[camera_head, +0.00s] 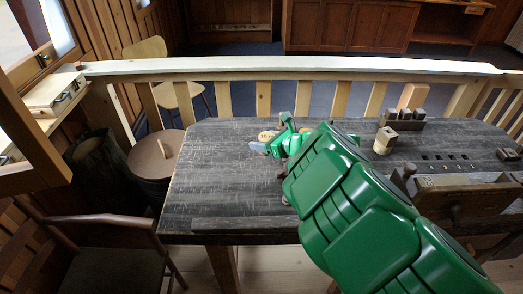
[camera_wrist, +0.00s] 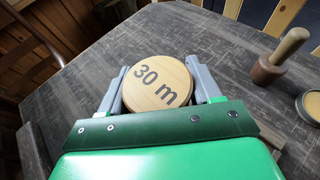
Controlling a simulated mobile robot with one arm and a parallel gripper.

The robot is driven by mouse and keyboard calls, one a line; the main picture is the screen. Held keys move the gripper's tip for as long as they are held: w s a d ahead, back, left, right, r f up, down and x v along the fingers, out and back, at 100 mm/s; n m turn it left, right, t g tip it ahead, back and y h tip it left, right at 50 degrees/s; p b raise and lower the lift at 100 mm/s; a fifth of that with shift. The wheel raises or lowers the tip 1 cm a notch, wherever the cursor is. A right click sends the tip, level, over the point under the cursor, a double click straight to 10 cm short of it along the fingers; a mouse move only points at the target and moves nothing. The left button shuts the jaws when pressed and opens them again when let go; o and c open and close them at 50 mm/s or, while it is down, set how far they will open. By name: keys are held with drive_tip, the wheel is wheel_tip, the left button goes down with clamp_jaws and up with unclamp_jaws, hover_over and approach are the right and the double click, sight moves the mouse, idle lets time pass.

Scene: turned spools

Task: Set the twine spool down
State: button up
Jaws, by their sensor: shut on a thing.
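The twine spool (camera_wrist: 157,83) shows in the wrist view as a round pale wooden disc marked "30 m". My gripper (camera_wrist: 160,88) has its two grey fingers on either side of the disc and is shut on it. The spool's lower part is hidden beneath the disc, so I cannot tell whether it touches the table.
In the wrist view, a wooden tool with a pale handle (camera_wrist: 283,50) stands right of the spool, and a round tin (camera_wrist: 311,107) is at the right edge. In the head view, a block with slots (camera_head: 404,118) stands at the back right. The table's left part is clear.

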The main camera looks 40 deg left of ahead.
hover_over(261, 158)
drive_tip(key=shift+s+d+f, duration=0.1)
drive_tip(key=shift+d+f, duration=0.05)
drive_tip(key=shift+f, duration=1)
drive_tip(key=shift+d+f, duration=0.15)
drive_tip(key=shift+f, duration=0.95)
drive_tip(key=shift+a+f, duration=0.3)
drive_tip(key=shift+f, duration=0.1)
drive_tip(key=shift+w+f, duration=0.15)
drive_tip(key=shift+f, duration=0.6)
drive_tip(key=shift+w+f, duration=0.1)
drive_tip(key=shift+f, duration=0.6)
drive_tip(key=shift+f, duration=0.1)
drive_tip(key=o, duration=1.1)
